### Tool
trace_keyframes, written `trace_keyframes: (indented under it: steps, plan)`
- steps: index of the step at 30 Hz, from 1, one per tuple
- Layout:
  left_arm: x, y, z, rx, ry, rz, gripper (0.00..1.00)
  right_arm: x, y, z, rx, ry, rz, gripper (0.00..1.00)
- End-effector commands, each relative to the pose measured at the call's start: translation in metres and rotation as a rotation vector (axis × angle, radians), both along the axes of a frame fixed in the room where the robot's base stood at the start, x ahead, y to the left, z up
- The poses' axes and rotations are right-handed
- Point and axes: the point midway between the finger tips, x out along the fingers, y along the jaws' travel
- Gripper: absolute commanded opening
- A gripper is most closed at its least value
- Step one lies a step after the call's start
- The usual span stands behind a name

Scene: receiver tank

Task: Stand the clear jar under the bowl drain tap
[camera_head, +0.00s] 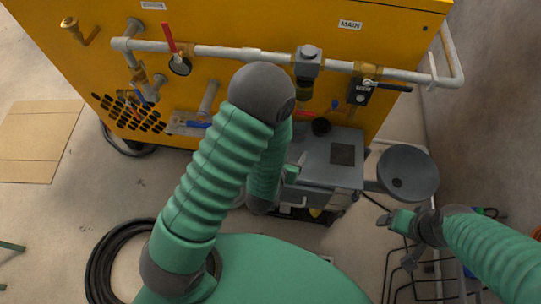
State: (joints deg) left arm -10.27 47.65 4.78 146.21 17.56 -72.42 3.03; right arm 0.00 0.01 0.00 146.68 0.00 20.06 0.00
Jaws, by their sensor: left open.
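A grey filter unit (308,62) with a dark bowl (304,90) hangs on the pipe across the yellow cabinet. A small red part (304,114) shows below the bowl; I cannot tell whether it is the drain tap. I cannot make out the clear jar; my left arm hides part of the area. My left gripper (294,171) is open, partly hidden behind its arm, over the left edge of the grey cart top. I see nothing held in it. My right gripper (400,240) has its fingers apart and looks empty, below the round grey dish.
The grey cart (330,152) stands against the yellow cabinet (225,30), with a round grey dish (408,173) at its right. A wire rack (425,275) is at lower right. A coiled black hose (103,262) and a cardboard sheet (40,140) lie on the floor at left.

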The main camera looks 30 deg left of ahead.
Motion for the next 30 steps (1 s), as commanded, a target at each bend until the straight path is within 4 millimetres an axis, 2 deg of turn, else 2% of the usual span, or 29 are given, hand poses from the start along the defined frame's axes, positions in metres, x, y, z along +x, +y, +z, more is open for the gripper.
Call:
trace_keyframes:
  steps: [2,5,12,15,18,30]
  plan:
    - [0.004,0.002,0.013,-0.033,0.113,-0.010,0.77,0.000,0.000,0.000,0.000,0.000,0.000,0.80]
    - [-0.013,0.006,0.029,-0.052,0.302,-0.046,0.77,0.000,0.000,-0.001,0.000,0.000,0.000,0.80]
    - [-0.094,0.034,0.076,-0.019,0.684,-0.094,0.77,0.000,0.000,-0.001,0.000,0.000,0.000,0.80]
    - [-0.114,0.042,0.087,-0.007,0.760,-0.097,0.77,0.000,0.000,-0.001,0.000,0.000,0.000,0.80]
    - [-0.122,0.044,0.089,-0.003,0.785,-0.097,0.77,0.000,0.000,-0.001,0.000,0.000,0.000,0.80]
    - [-0.121,0.043,0.088,-0.005,0.786,-0.097,0.77,0.000,0.000,-0.001,0.000,0.000,0.000,0.80]
